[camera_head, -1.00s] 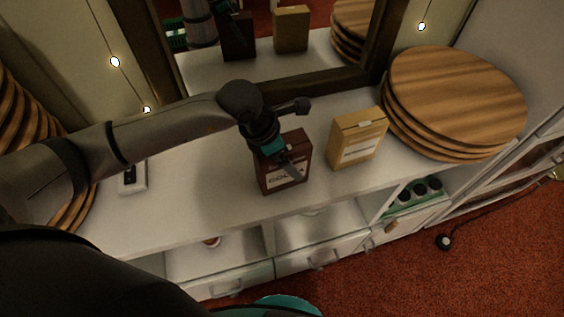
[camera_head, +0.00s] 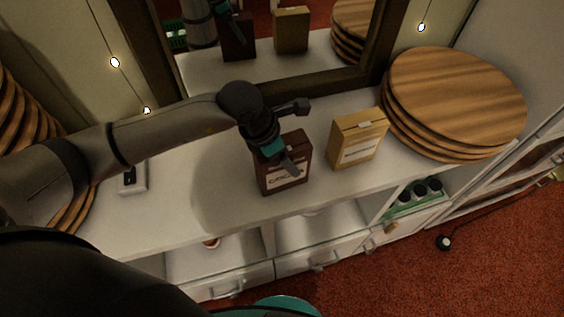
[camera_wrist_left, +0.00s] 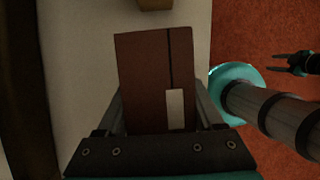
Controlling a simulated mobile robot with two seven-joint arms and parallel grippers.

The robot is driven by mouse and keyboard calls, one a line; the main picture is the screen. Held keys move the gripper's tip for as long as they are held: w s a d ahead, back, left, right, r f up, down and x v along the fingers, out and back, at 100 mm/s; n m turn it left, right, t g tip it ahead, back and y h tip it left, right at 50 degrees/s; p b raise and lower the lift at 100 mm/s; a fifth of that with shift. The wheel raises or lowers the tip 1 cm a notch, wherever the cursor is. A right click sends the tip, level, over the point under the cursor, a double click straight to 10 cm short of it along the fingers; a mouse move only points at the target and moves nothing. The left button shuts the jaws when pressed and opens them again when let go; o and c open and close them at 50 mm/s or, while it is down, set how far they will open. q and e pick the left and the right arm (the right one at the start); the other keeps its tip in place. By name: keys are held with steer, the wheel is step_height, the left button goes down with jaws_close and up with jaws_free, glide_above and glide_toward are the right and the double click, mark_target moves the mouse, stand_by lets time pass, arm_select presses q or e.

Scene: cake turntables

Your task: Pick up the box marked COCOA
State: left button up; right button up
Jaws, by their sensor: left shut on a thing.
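The dark brown box marked COCOA (camera_head: 299,179) stands upright on the white cabinet top in the head view. I cannot make out a gap between the box and the cabinet top. My right gripper (camera_wrist_left: 270,63) shows at the right of the wrist view, its two fingers apart and empty.
A tan box (camera_head: 357,140) stands right of the brown box. A stack of round wooden boards (camera_head: 455,95) is farther right. A framed mirror (camera_head: 290,90) stands behind. A small white device (camera_head: 132,178) lies to the left. Cabinet top between it and the brown box is clear.

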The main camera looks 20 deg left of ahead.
arm_select(q)
jaws_close()
steer(key=shift+r, duration=0.2)
